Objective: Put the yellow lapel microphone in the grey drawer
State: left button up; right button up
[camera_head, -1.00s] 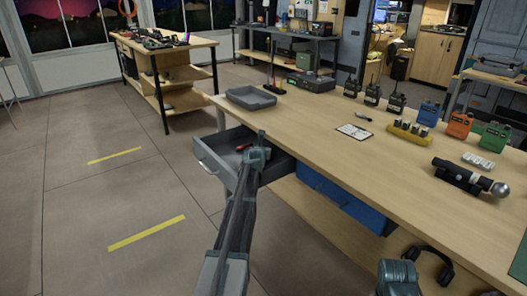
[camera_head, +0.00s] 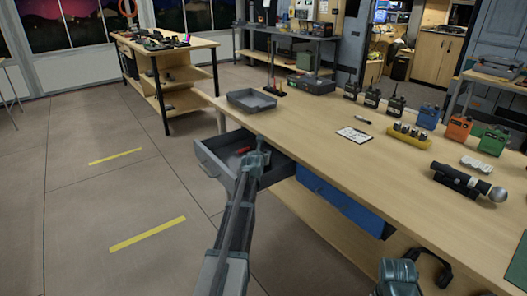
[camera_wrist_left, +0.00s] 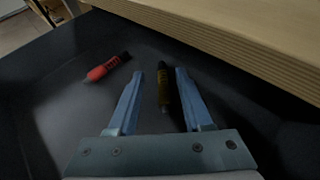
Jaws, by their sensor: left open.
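The grey drawer (camera_head: 212,165) is pulled out at the left end of the workbench. My left gripper (camera_head: 264,149) is low over its inner part, near the bench edge. In the left wrist view my left gripper (camera_wrist_left: 160,98) is open. The yellow lapel microphone (camera_wrist_left: 165,88), dark-ended, shows between the two fingers, nearer the right one, with a gap to each. It appears to lie on the drawer floor. A red microphone-like piece (camera_wrist_left: 104,68) lies left of the fingers; it also shows in the head view (camera_head: 242,151). A teal part of my right arm (camera_head: 399,279) shows at the bottom edge.
On the workbench (camera_head: 300,130) stand a grey tray (camera_head: 252,100), radios (camera_head: 395,104), a yellow battery holder (camera_head: 409,134) and a large microphone (camera_head: 467,180). A blue drawer (camera_head: 340,198) is beside the grey one. The bench edge (camera_wrist_left: 225,40) runs close above my left gripper.

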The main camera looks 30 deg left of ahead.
pick_arm(q)
jog(key=p+v, duration=0.2)
jog(key=v, duration=0.5)
jog(key=shift+s+d+r, duration=0.1)
jog(key=shift+s+d, duration=0.05)
jog(key=shift+s, duration=0.15)
